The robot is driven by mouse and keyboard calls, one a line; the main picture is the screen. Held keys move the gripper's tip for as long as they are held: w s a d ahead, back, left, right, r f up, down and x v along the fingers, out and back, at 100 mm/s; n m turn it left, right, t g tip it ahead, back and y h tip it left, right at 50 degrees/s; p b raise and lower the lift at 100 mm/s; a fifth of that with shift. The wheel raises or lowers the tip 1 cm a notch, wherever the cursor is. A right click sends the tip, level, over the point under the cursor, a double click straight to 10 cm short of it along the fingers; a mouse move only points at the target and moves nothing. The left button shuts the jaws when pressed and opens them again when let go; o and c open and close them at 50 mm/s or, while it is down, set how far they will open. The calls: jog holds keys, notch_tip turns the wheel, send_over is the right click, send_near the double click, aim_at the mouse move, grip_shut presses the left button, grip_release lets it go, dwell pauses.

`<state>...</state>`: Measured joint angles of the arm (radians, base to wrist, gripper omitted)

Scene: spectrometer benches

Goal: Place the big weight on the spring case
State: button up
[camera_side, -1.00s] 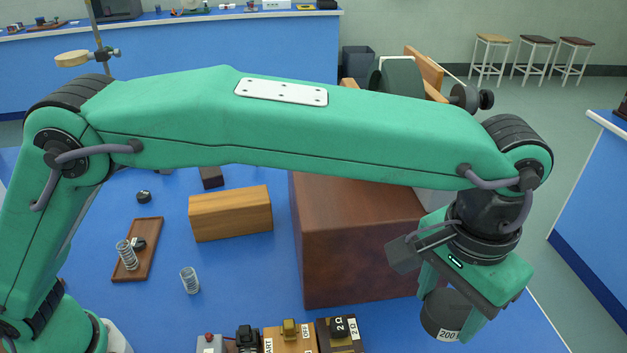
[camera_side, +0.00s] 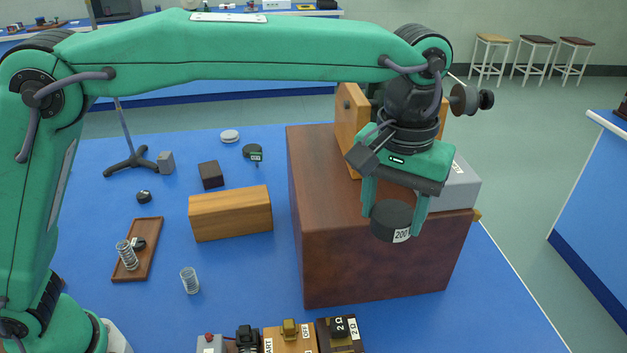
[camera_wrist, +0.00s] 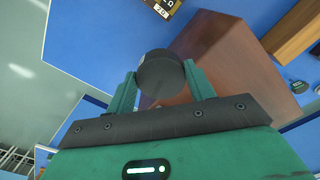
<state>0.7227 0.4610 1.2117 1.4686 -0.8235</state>
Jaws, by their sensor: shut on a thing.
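My gripper (camera_side: 393,216) is shut on the big weight (camera_side: 390,222), a dark cylinder with a white label reading 200. The weight hangs between the fingers in front of the upper part of the big brown block, raised above the table. In the wrist view the weight (camera_wrist: 160,75) sits between the two green fingers. No thing is clearly marked as the spring case. A plain light-brown wooden case (camera_side: 230,213) lies left of the brown block, and a small brown tray (camera_side: 147,240) holding a coiled spring (camera_side: 126,255) lies further left. My gripper is well to the right of both.
The big brown block (camera_side: 350,240) carries a grey box (camera_side: 458,190) and an upright wooden board. A second spring (camera_side: 190,280) stands on the table, with boxes and switches at the front edge.

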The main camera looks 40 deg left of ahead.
jog(key=w+a+n, duration=0.1)
jog(key=a+n, duration=0.1)
jog(key=a, duration=0.2)
jog(key=a+n, duration=0.2)
jog(key=a, duration=0.2)
jog(key=w+a+n, duration=0.1)
jog(key=a, duration=0.3)
jog(key=shift+w+a+r+n, duration=0.2)
jog(key=shift+w+n, duration=0.15)
jog(key=shift+n, duration=0.05)
jog(key=s+a+f+n, duration=0.1)
jog(key=s+a+n, duration=0.2)
jog(key=a+n, duration=1)
jog(key=a+f+m, duration=0.3)
jog(key=a+f, duration=0.1)
jog(key=f, duration=0.1)
jog(key=shift+s+a+f+m, duration=0.15)
jog(key=shift+a+f+m, duration=0.05)
jog(key=shift+m, duration=0.2)
jog(key=shift+a, duration=0.1)
send_over(230, 199)
notch_tip(230, 199, down, 7)
jog(key=shift+r, duration=0.1)
jog(key=shift+s, duration=0.1)
jog(key=shift+f, duration=2.05)
